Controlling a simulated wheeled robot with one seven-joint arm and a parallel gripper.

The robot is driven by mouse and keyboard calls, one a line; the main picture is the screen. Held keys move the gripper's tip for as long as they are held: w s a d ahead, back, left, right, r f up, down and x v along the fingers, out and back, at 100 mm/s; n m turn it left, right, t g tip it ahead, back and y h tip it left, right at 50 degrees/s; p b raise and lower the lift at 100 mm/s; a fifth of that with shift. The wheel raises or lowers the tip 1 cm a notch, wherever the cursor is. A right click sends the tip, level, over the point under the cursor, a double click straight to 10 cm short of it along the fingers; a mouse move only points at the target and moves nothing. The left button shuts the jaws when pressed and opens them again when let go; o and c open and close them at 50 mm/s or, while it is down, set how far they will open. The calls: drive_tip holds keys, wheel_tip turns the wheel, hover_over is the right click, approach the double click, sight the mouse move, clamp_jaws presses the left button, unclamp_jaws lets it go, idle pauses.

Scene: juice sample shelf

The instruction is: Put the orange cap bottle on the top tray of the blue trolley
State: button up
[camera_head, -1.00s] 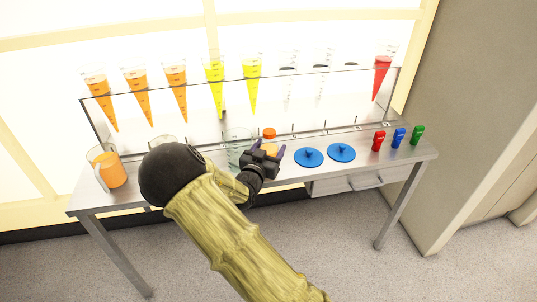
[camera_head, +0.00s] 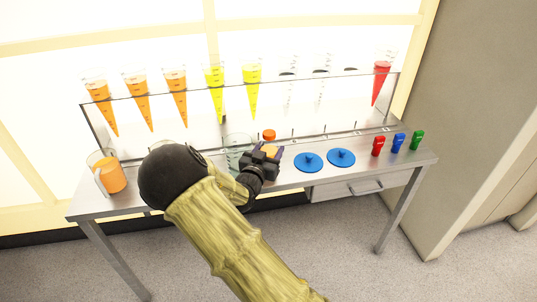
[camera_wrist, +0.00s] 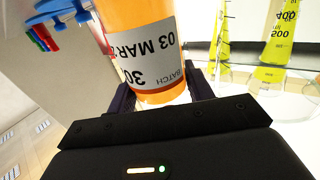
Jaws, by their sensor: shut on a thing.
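The orange cap bottle (camera_head: 269,137) stands near the middle of the metal table, its cap showing above my gripper in the head view. In the wrist view the bottle (camera_wrist: 150,50) is an orange body with a white label, upside down in the picture. My gripper (camera_head: 270,152) is shut on it, with a dark finger on each side; the gripper also shows in the wrist view (camera_wrist: 162,98). I cannot tell whether the bottle's base touches the table. The blue trolley is not in view.
An orange-filled jug (camera_head: 112,178) and a glass beaker (camera_head: 238,143) stand on the table (camera_head: 330,180). Two blue discs (camera_head: 308,162) lie to the right, beyond them red, blue and green items (camera_head: 398,142). A rack (camera_head: 130,97) of cone-shaped vessels runs along the back.

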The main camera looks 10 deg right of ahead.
sight(269, 133)
wheel_tip(269, 133, up, 9)
drive_tip(key=shift+f+p, duration=0.15)
drive_tip(key=shift+p, duration=0.65)
